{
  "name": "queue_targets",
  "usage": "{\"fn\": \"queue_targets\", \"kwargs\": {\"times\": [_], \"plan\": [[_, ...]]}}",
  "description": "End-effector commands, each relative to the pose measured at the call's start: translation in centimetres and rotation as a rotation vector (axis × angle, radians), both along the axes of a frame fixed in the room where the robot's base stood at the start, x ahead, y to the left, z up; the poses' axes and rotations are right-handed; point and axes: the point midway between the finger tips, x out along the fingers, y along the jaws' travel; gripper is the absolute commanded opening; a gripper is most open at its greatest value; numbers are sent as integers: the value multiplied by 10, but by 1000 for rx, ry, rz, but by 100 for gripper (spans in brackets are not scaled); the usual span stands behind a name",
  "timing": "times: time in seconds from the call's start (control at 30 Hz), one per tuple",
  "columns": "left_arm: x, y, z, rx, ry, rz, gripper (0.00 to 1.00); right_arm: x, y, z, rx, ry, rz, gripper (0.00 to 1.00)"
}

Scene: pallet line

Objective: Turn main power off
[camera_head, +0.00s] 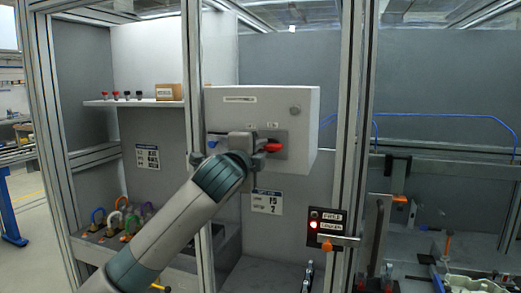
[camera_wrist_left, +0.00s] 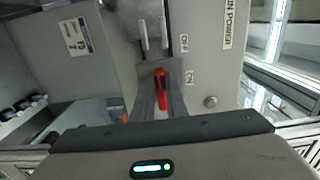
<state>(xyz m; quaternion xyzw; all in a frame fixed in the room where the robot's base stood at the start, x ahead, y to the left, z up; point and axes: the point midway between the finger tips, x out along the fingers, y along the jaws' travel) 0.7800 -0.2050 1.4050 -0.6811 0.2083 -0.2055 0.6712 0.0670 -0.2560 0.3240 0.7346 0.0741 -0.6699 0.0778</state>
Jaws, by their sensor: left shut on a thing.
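The main power box (camera_head: 300,103) is a light grey cabinet on the back panel, with a label strip and a round lock. In the left wrist view the red handle (camera_wrist_left: 160,90) lies between the two fingers (camera_wrist_left: 161,103), and part of the "POWER" label (camera_wrist_left: 231,22) shows. The gripper hides part of the switch plate. My right gripper is out of view.
Aluminium posts (camera_head: 196,90) stand left and right of the box. A shelf (camera_head: 135,102) at left holds small knobs and a cardboard box (camera_head: 169,92). A small panel with a lit red lamp (camera_head: 313,225) is at lower right. Colourful padlock-like items (camera_head: 115,220) are at lower left.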

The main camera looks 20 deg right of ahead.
Motion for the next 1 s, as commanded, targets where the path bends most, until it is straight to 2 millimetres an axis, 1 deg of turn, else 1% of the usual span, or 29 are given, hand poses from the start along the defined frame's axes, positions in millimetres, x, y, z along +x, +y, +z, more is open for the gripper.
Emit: {"fn": "queue_targets", "kwargs": {"times": [0.07,0.1,0.13,0.17,0.47,0.67,0.87,1.0], "plan": [[0,0,-1,-1,3,1,0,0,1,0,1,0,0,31],[0,0,-1,-1,3,1,20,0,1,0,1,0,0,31],[0,0,-1,-1,3,1,27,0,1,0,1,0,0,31],[0,0,-1,-1,3,1,31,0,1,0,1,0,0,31],[0,0,-1,0,1,0,31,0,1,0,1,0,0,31],[-5,4,-1,0,0,-1,31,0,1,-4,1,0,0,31],[-21,15,-3,-1,-1,0,31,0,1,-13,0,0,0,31],[-39,27,-3,-2,-1,-2,31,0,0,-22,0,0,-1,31]]}}
